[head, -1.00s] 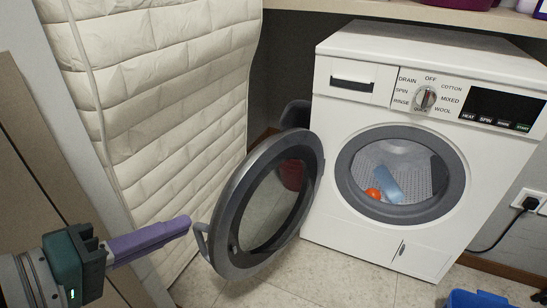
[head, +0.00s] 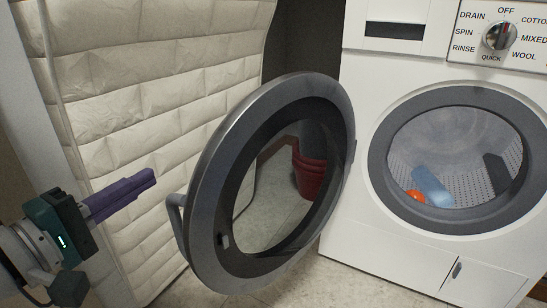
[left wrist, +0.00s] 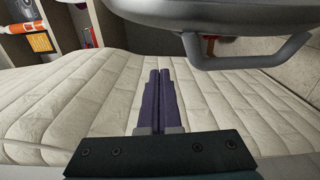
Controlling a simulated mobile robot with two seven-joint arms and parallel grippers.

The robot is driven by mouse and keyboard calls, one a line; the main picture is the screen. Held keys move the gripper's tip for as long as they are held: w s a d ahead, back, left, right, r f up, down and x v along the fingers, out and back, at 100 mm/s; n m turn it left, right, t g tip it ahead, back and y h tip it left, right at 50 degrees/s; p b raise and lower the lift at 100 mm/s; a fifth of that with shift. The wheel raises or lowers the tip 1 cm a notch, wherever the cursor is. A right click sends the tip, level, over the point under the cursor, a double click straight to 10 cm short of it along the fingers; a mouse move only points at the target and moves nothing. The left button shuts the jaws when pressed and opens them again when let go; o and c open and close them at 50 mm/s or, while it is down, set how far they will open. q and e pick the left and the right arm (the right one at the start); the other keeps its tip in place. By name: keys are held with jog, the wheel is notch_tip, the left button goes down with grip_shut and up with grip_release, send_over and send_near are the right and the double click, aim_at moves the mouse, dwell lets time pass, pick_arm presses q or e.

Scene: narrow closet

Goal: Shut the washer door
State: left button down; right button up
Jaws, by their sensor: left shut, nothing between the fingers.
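The white washer (head: 400,235) stands at the right of the head view. Its round grey door (head: 212,165) is hinged at the left of the opening and stands wide open. A grey handle (head: 176,222) sticks out from the door's left edge. My left gripper (head: 153,178) has purple fingers, is shut and empty, and is just left of the handle, seemingly apart from it. In the left wrist view the closed fingers (left wrist: 160,75) point forward, with the handle (left wrist: 250,60) to their upper right. My right gripper is not in view.
A cream quilted mattress (head: 160,95) leans along the left side, close behind my left gripper. A red bucket (head: 310,173) shows through the door's glass. An orange item (head: 415,196) and a blue item (head: 432,186) lie in the drum.

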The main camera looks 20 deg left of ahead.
pick_arm(q)
jog(key=w+d, duration=0.2)
jog(key=w+d+b, duration=0.1)
jog(key=w+d, duration=0.1)
jog(key=shift+w, duration=0.5)
